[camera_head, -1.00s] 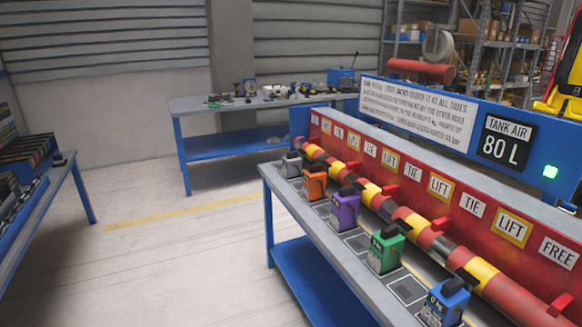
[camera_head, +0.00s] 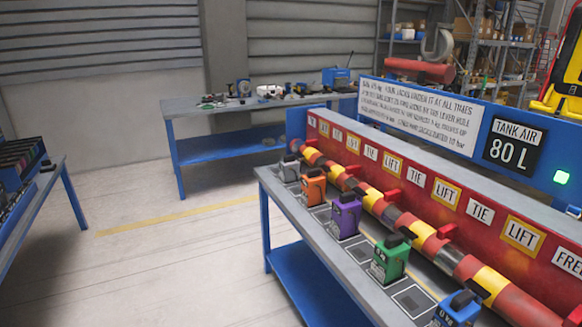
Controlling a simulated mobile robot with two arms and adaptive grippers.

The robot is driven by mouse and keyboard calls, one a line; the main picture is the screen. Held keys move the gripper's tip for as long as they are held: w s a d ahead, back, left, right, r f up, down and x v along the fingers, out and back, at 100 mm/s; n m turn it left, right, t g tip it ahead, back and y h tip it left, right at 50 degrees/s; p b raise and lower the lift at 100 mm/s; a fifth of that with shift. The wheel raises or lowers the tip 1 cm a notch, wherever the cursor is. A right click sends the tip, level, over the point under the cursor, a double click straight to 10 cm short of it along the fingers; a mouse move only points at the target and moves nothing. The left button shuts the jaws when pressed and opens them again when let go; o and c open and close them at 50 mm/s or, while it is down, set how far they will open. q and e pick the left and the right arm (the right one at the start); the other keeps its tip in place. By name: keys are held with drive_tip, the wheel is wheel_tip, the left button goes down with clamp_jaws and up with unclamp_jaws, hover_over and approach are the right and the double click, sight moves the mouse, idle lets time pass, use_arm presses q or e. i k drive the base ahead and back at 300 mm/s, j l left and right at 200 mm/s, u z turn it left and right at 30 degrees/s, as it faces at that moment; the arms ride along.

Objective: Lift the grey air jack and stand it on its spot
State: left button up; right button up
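The grey air jack (camera_head: 289,168) stands upright at the far left end of the long workbench, beside the orange jack. Square marked spots (camera_head: 412,298) show on the bench top between the jacks; I cannot tell which one belongs to the grey jack. The red and yellow train tube (camera_head: 402,220) runs along the bench behind the jacks. Neither of my grippers is in view.
Orange (camera_head: 313,187), purple (camera_head: 346,215), green (camera_head: 390,258) and blue (camera_head: 458,309) jacks stand in a row along the bench's (camera_head: 375,290) front. A sign (camera_head: 416,116) and a tank air display reading 80 L (camera_head: 510,145) stand behind. Open floor (camera_head: 170,260) lies to the left.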

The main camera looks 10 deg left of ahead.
sight(290, 169)
drive_tip(key=i+j+z, duration=0.25)
drive_tip(key=i+j, duration=1.05)
